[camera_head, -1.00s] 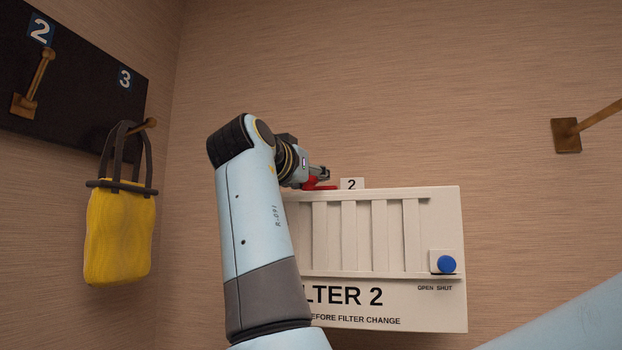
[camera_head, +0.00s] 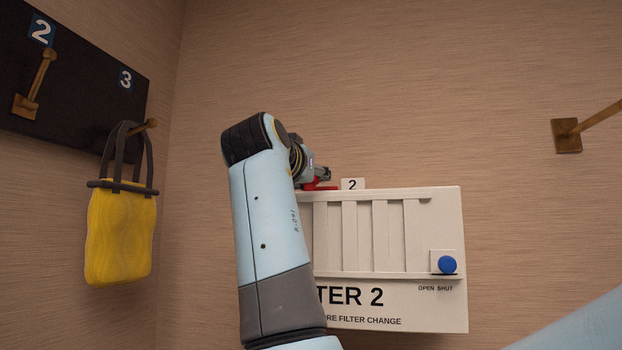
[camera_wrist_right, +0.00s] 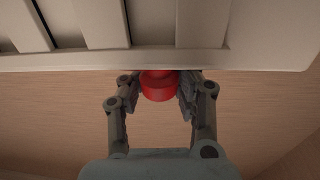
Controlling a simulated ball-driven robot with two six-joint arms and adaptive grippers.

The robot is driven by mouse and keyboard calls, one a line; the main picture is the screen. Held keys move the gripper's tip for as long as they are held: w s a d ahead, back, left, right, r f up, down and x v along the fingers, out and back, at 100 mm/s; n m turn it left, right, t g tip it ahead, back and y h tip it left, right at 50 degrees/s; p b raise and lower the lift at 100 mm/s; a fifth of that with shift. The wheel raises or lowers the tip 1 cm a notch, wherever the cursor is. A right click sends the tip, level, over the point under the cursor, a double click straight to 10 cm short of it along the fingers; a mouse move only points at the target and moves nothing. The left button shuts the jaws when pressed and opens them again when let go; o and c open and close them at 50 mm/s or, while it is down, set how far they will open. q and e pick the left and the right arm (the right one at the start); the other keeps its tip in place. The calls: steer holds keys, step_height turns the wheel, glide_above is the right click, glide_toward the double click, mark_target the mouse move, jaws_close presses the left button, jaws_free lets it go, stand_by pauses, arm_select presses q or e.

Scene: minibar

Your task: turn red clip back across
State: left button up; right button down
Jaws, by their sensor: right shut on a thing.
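The red clip (camera_head: 318,185) sits at the top edge of the white filter panel (camera_head: 448,222), left of the small "2" tag. My right gripper (camera_head: 324,178) is at the clip. In the right wrist view the clip's round red part (camera_wrist_right: 158,86) is between the two fingers of my right gripper (camera_wrist_right: 163,90), which are shut on it. The clip's far end is hidden behind the panel's edge in that view. My right forearm covers the panel's left side in the head view. My left gripper is not in view.
A blue knob (camera_head: 447,265) is at the panel's lower right, above "OPEN SHUT" lettering. A yellow bag (camera_head: 120,238) hangs from a hook at left on a dark board (camera_head: 85,75). A brass hook (camera_head: 567,136) is on the wall at right. The wall above the panel is clear.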

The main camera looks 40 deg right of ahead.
steer(key=shift+f, duration=0.35)
steer(key=c, duration=1.4)
jaws_free()
steer(key=shift+a, duration=0.1)
steer(key=shift+c, duration=0.2)
steer(key=o, duration=0.5)
steer(key=shift+s+a+r, duration=0.2)
steer(key=shift+r, duration=0.1)
steer(key=shift+o, duration=0.2)
steer(key=shift+d, duration=0.1)
steer(key=shift+w, duration=0.1)
steer(key=shift+d+r, duration=0.1)
steer(key=shift+r, duration=0.05)
step_height(320, 180, up, 10)
steer(key=shift+f, duration=0.2)
